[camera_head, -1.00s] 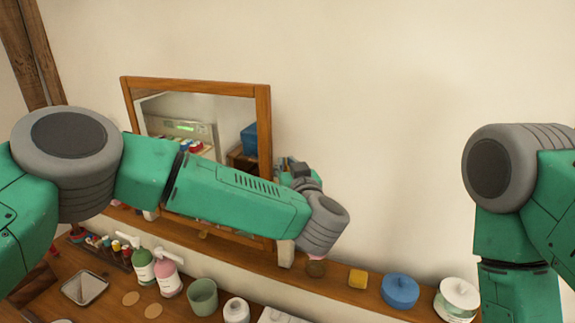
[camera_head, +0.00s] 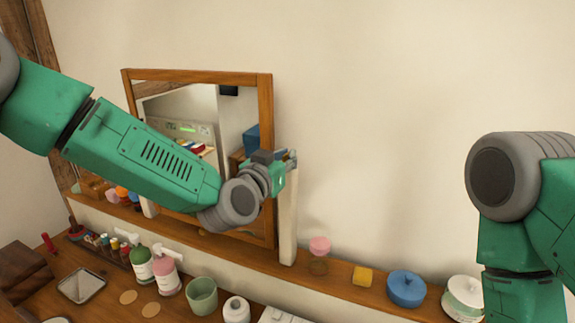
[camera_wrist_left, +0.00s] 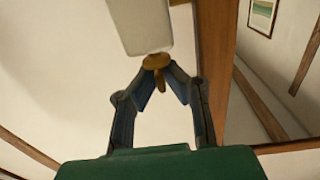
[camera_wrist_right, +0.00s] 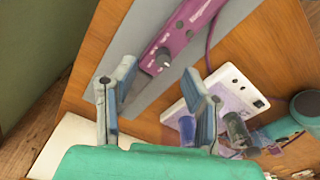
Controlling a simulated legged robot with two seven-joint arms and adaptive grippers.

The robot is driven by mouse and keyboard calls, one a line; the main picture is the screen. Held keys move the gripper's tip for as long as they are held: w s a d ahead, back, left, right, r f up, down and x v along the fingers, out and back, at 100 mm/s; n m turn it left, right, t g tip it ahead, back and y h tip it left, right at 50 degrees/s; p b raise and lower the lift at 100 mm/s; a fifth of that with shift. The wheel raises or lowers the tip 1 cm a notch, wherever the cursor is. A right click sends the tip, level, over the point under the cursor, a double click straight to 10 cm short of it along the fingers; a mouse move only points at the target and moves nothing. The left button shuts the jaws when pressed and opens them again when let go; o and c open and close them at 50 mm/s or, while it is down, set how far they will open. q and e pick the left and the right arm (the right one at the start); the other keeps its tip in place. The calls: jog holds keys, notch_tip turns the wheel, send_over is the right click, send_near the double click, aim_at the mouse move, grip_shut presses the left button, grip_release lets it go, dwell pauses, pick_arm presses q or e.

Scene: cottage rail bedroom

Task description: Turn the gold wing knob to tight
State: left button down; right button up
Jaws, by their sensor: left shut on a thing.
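The gold wing knob (camera_wrist_left: 156,61) shows in the left wrist view at the end of a pale post (camera_wrist_left: 141,25). My left gripper (camera_wrist_left: 163,74) has its fingertips closed in on the knob from both sides. In the head view my left gripper (camera_head: 289,160) is at the top of the white post (camera_head: 288,215), beside the right edge of the wood-framed mirror (camera_head: 265,130). The knob cannot be made out there. My right gripper (camera_wrist_right: 160,82) is open, its fingers apart with nothing between them, seen only in the right wrist view.
A wooden shelf (camera_head: 335,283) runs below the mirror, with a pink jar (camera_head: 319,246), a yellow block (camera_head: 362,276) and a blue lidded pot (camera_head: 406,288). Bottles and a green cup (camera_head: 202,296) stand lower. A purple device (camera_wrist_right: 180,35) and white box (camera_wrist_right: 240,85) lie under my right gripper.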

pick_arm(q)
jog(key=shift+r+m+g+h+b, duration=0.1)
jog(key=shift+m+g+h+b, duration=0.25)
jog(key=shift+h, duration=0.25)
pick_arm(e)
jog(key=shift+f, duration=0.55)
pick_arm(q)
jog(key=c, duration=1.7)
grip_release()
jog(key=shift+r, duration=0.1)
pick_arm(e)
jog(key=shift+s, duration=0.1)
